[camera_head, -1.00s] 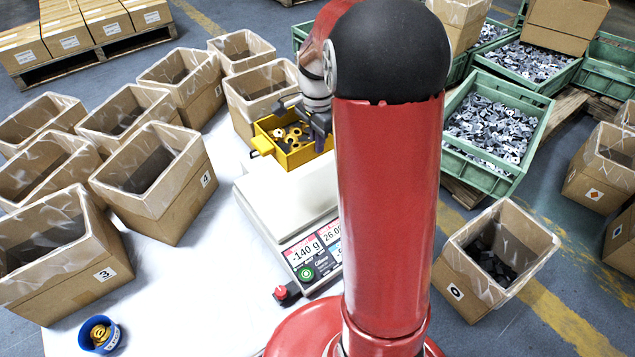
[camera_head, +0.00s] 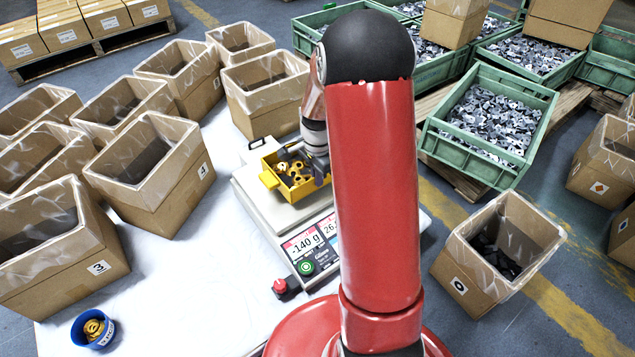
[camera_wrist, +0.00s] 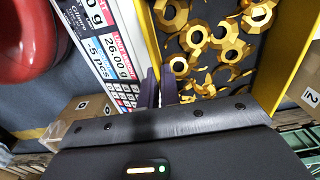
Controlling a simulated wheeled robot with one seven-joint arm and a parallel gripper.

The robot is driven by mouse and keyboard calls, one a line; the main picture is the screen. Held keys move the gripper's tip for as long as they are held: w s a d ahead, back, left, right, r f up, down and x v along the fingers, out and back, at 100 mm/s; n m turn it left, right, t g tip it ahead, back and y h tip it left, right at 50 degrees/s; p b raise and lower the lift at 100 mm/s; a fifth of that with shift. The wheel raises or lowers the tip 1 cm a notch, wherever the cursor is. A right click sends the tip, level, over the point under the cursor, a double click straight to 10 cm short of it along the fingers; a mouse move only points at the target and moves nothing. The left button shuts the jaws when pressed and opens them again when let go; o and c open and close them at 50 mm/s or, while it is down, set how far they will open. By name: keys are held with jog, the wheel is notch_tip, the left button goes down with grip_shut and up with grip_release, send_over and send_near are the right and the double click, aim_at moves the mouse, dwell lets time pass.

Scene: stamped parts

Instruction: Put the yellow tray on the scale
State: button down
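The scale display (camera_head: 303,243) reads -140 g. My gripper (camera_head: 308,170) is at the tray's right side, partly hidden by my red arm. In the wrist view my gripper's dark fingers (camera_wrist: 161,88) are close together on the edge of the yellow tray wall (camera_wrist: 152,42), with the gold parts beside them.
Several lined cardboard boxes (camera_head: 150,170) stand left of and behind the scale. A blue cup (camera_head: 92,330) with gold parts is at the table's front left. A box marked 0 (camera_head: 470,285) and green crates (camera_head: 490,120) are at right. The white table (camera_head: 190,280) is clear in front.

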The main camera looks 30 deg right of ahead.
jog(key=shift+w+f, duration=0.1)
jog(key=shift+f, duration=0.9)
jog(key=shift+f, duration=0.15)
jog(key=c, duration=1.6)
grip_release()
